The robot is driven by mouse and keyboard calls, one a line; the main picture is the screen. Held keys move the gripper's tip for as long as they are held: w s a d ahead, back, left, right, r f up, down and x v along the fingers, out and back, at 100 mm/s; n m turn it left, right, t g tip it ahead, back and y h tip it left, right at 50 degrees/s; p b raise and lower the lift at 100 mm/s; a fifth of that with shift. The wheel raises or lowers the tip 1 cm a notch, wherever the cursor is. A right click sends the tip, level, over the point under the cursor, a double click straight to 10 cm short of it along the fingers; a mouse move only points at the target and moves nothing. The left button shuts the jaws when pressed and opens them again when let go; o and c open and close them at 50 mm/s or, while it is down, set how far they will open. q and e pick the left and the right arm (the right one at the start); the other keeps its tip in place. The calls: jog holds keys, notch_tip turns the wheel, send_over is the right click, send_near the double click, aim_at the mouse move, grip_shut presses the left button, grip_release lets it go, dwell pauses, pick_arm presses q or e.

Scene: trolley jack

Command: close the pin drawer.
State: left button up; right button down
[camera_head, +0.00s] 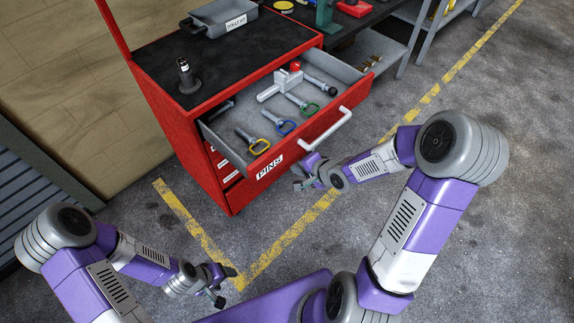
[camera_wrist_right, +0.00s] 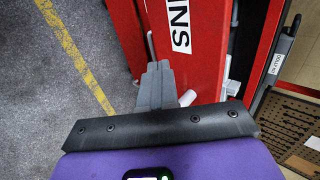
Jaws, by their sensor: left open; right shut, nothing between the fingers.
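The pin drawer (camera_head: 262,172) is a red drawer with a white "PINS" label and a white bar handle (camera_head: 325,132). It stands pulled out of the red cabinet, its grey inside showing. Its red front also shows in the right wrist view (camera_wrist_right: 193,65). My right gripper (camera_head: 303,180) is shut and empty, low in front of the drawer front near the label. In the right wrist view its closed fingers (camera_wrist_right: 157,80) point at the front beside the handle; I cannot tell whether they touch. My left gripper (camera_head: 226,284) is open and empty above the floor, away from the drawer.
Several pins with coloured rings (camera_head: 285,126) and a grey part with a red knob (camera_head: 280,82) lie in the drawer. A grey tray (camera_head: 215,22) and a dark upright post (camera_head: 187,76) stand on the cabinet top. The floor in front is clear, with yellow lines (camera_head: 300,222).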

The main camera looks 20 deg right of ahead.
aim_at(280, 159)
jog(key=w, duration=0.1)
jog(key=w+a, duration=0.1)
jog(key=w+f+b, duration=0.1)
jog(key=shift+w+a, duration=0.5)
jog(key=shift+w, duration=0.35)
jog(key=shift+w, duration=0.15)
